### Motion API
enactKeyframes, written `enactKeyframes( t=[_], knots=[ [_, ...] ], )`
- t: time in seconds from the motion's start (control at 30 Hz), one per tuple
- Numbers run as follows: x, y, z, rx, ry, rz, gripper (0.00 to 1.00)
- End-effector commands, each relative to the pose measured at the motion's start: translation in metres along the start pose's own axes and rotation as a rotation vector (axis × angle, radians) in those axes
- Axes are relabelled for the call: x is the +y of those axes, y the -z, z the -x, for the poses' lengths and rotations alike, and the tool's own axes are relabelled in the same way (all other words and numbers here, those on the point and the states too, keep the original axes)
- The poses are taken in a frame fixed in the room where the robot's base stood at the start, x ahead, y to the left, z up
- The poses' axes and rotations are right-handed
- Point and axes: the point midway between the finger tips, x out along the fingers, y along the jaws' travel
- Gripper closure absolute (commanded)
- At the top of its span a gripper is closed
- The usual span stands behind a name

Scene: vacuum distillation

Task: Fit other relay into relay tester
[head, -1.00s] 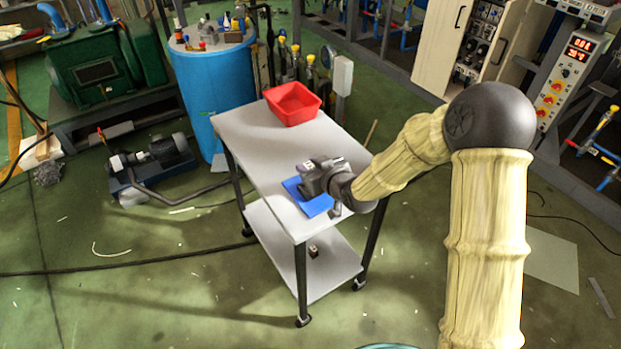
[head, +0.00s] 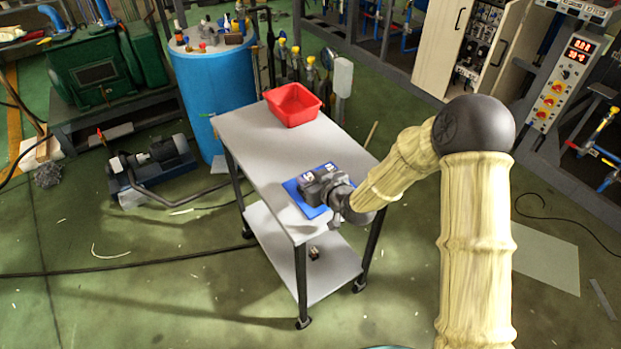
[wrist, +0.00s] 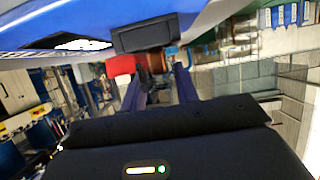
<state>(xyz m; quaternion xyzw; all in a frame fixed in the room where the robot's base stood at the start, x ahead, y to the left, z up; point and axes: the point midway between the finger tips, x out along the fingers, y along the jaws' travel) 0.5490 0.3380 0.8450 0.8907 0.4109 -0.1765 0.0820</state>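My gripper (head: 318,186) is low over the blue mat (head: 292,188) at the front end of the cart top. It hides much of the mat. In the wrist view, which looks upside down, the two fingers (wrist: 158,88) stand apart. A small brown-orange thing (wrist: 153,63) shows between them, up against a dark block (wrist: 145,36) beside the blue mat (wrist: 205,12). I cannot tell whether the fingers touch the brown thing. Neither relay nor the tester can be named for sure. A small dark thing with a light face (head: 314,252) lies on the lower shelf.
A red bin (head: 293,104) stands at the far end of the grey cart top (head: 250,135). The cart top between bin and mat is clear. A blue drum (head: 215,90) stands behind the cart. A pump (head: 150,165) lies on the floor at the left.

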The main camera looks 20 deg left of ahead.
Motion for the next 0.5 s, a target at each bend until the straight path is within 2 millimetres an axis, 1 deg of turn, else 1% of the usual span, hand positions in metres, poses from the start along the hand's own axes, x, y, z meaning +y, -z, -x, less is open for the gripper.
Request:
enactKeyframes(
  t=[0.03,0.07,0.1,0.37,0.5],
  knots=[
    [-0.0001,-0.0003,-0.0001,-0.001,0.000,0.000,0.62],
    [-0.0001,-0.0002,0.0000,-0.001,0.000,0.000,0.56],
    [-0.0001,-0.0002,0.0000,-0.001,0.000,0.000,0.48],
    [0.0000,0.0000,0.0001,-0.001,0.000,0.000,0.48],
    [0.0000,0.0039,0.0017,-0.001,0.000,0.000,0.48]
  ],
)
